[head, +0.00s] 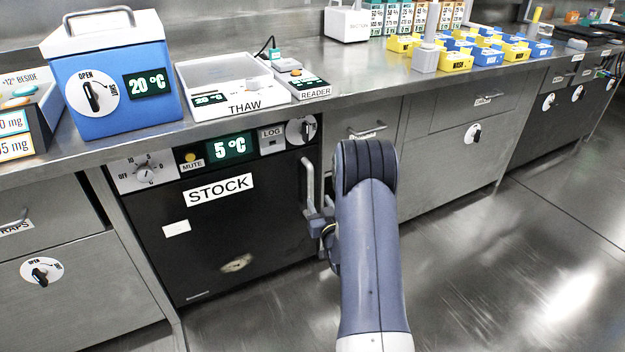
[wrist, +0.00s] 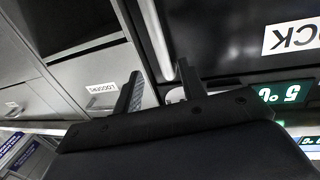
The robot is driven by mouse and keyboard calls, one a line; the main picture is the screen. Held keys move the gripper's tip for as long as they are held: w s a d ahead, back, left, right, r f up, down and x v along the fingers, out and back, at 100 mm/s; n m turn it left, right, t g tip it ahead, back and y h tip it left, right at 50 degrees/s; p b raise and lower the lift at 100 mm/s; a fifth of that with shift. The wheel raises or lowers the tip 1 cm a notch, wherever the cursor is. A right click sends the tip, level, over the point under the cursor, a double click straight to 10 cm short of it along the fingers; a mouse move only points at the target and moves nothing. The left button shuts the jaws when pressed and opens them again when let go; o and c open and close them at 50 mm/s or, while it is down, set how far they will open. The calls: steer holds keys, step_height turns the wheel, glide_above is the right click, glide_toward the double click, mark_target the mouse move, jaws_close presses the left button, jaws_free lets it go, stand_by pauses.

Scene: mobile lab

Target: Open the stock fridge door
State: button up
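The stock fridge (head: 230,230) is a black-fronted unit under the counter, with a STOCK label and a 5 °C display. Its door looks shut. The upright metal door handle (head: 309,185) is on the door's right side. In the wrist view the handle (wrist: 156,38) runs down between the two fingers, with a gap showing on each side. My gripper (head: 318,222) is open at the handle's lower part; the wrist view shows its fingers (wrist: 159,78) apart. My arm hides part of the area right of the fridge.
Grey drawers and cabinets (head: 455,150) stand right of the fridge, with others at left. On the counter above are a blue box (head: 115,85), a THAW tray (head: 230,108) and a reader (head: 303,84). The floor (head: 510,270) in front is clear.

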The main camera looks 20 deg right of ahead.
mark_target(311, 185)
steer(key=w, duration=0.3)
steer(key=w+d+b, duration=0.1)
steer(key=w, duration=0.3)
steer(key=w+b, duration=0.1)
steer(key=w, duration=0.2)
steer(key=shift+w+d, duration=0.25)
steer(key=shift+d, duration=0.1)
jaws_close()
